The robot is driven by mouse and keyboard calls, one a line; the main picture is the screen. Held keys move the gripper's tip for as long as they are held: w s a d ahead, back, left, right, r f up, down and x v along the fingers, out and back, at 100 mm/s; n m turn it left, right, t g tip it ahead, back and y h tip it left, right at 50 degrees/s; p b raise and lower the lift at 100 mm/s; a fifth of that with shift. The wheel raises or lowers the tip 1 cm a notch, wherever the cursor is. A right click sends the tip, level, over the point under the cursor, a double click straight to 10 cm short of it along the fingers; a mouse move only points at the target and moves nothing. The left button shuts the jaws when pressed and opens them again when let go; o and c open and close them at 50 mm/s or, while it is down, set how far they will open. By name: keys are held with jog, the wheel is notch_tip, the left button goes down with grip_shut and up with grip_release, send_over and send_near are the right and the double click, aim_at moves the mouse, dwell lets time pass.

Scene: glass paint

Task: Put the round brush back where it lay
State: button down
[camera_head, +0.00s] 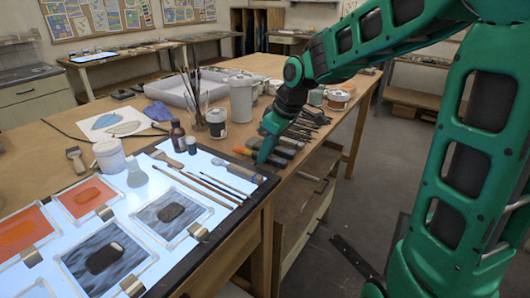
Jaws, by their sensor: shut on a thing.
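My gripper (263,159) reaches down at the right back corner of the lit panel (150,187). Its jaws are shut on a brush, which I take to be the round brush (240,171). The brush lies slantwise low over the panel's right edge, its thicker end just below the fingertips. I cannot tell whether it touches the panel. The fingers hide the exact grip.
Thin brushes (205,186) lie left of the held brush. Orange-handled tools (243,151) and several dark tools (302,128) lie behind and right.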

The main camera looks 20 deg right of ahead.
jog(key=shift+f, duration=0.15)
jog(key=c, duration=1.6)
grip_release()
jog(key=v, duration=1.1)
jog(key=s+d+f+m+g, duration=0.1)
jog(key=s+d+f+m, duration=0.3)
jog(key=s, duration=0.5)
jog(key=s+d+f+m+g+h, duration=0.1)
jog(key=s+d+f+m, duration=0.3)
jog(key=s, duration=0.6)
jog(key=s+d+f+m+g+h, duration=0.1)
jog(key=s+d+f+m, duration=0.3)
jog(key=s, duration=0.5)
jog(key=shift+s+d+f+m, duration=0.1)
jog(key=shift+d+m, duration=0.5)
jog(key=shift+d, duration=0.1)
jog(key=shift+s+d+f+m, duration=0.1)
jog(key=shift+d+f+m, duration=0.05)
jog(key=shift+d+m, duration=0.55)
jog(key=shift+c, duration=0.4)
